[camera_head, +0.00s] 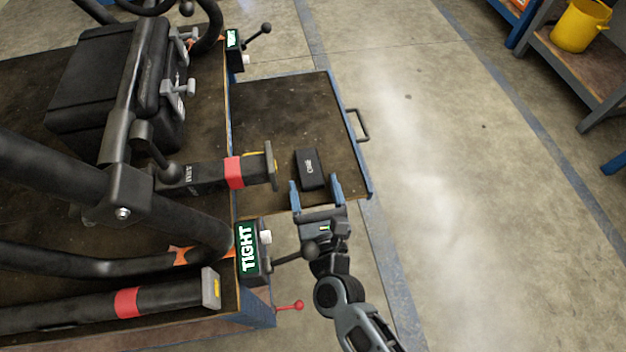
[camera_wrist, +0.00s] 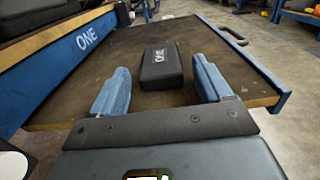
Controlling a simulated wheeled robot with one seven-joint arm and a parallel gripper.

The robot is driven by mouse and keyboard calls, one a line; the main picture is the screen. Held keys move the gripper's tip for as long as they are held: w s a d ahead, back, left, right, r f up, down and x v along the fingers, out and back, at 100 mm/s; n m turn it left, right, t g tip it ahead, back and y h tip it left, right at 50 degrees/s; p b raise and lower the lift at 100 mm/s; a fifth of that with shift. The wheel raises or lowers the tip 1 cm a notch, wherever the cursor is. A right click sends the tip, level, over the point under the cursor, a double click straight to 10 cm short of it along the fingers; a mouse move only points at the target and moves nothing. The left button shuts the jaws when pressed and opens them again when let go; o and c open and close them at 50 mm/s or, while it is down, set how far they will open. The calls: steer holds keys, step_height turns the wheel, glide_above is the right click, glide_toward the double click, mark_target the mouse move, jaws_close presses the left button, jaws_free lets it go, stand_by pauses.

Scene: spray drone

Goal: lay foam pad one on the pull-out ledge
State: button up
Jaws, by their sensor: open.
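Foam pad one is a small black block with a pale "ONE" label (camera_head: 310,168). It lies flat on the brown pull-out ledge (camera_head: 285,110), near the ledge's front edge. My gripper (camera_head: 315,188) is open, with its blue fingers around the near end of the pad in the head view. In the wrist view the pad (camera_wrist: 162,68) sits ahead of and between the open fingers, with gaps on both sides. The ledge (camera_wrist: 110,55) shows there too, with "ONE" on the blue side to its left. My gripper (camera_wrist: 160,85) holds nothing.
The drone's black arm with a red band (camera_head: 234,172) reaches over the ledge just left of the pad. A "TIGHT" clamp block (camera_head: 247,248) with a ball lever stands left of my wrist. A handle (camera_head: 360,125) is on the ledge's right edge. The ledge's far part is bare.

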steer(key=v, duration=1)
steer(key=shift+s+d+r, duration=0.1)
steer(key=shift+d, duration=0.05)
steer(key=s+d+r+n+h, duration=0.1)
steer(key=s+d+r+n, duration=0.2)
steer(key=s+d+n, duration=0.35)
steer(key=s+d+r+n+h, duration=0.1)
steer(key=s+d+r+n, duration=0.2)
steer(key=s+d+n, duration=0.35)
steer(key=s+d+r+n+g+h, duration=0.1)
steer(key=s+d+r+n, duration=0.3)
steer(key=n, duration=0.6)
steer(key=s+d+r+n+g+h, duration=0.1)
steer(key=s+d+r+n+h, duration=0.1)
steer(key=s+d+r+n, duration=0.2)
step_height(320, 180, up, 4)
steer(key=s+n, duration=0.3)
steer(key=n, duration=0.2)
steer(key=shift+n+g, duration=0.3)
steer(key=shift+n, duration=0.1)
steer(key=shift+c, duration=0.3)
